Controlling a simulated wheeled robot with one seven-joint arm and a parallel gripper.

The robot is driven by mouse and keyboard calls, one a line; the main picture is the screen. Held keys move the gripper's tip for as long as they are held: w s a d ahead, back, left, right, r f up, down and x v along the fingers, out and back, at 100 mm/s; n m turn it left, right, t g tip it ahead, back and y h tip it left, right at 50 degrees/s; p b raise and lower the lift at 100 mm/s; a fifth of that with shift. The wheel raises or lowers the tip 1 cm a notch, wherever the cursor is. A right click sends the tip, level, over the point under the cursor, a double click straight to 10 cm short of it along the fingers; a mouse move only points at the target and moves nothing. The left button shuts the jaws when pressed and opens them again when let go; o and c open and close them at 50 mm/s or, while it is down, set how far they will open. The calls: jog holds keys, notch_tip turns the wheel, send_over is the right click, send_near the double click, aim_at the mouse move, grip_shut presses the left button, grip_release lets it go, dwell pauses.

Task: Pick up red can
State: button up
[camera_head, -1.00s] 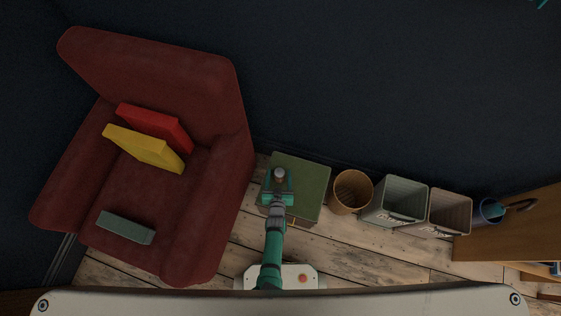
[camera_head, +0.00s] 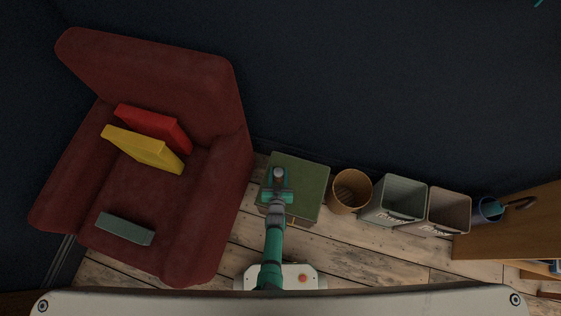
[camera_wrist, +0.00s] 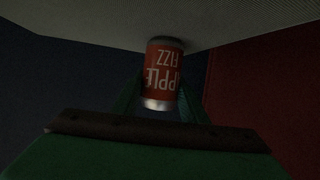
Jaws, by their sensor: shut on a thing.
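The red can (camera_wrist: 163,80) shows in the wrist view with "APPLE FIZZ" lettering upside down and silver ends. My gripper (camera_wrist: 162,98) has a green finger on each side of it and is shut on it. In the head view my gripper (camera_head: 278,186) is over the green-topped cabinet (camera_head: 312,186), with the top of the can (camera_head: 278,173) between its fingers. I cannot tell from the head view how far the can is above the cabinet top.
A dark red armchair (camera_head: 185,228) with red and yellow cushions stands at left. A wicker basket (camera_head: 350,191), two bins (camera_head: 399,201) and a blue bucket (camera_head: 490,209) stand at right. A dark wall (camera_head: 380,80) is behind. Bare floor (camera_head: 350,248) lies in front.

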aim_at(278, 171)
jog(key=shift+r, duration=0.45)
notch_tip(278, 171, up, 2)
jog(key=shift+r, duration=0.1)
jog(key=w+d+r+v, duration=0.1)
jog(key=r+v, duration=0.2)
jog(key=v, duration=1.3)
jog(key=shift+r, duration=0.25)
jog(key=shift+d, duration=0.1)
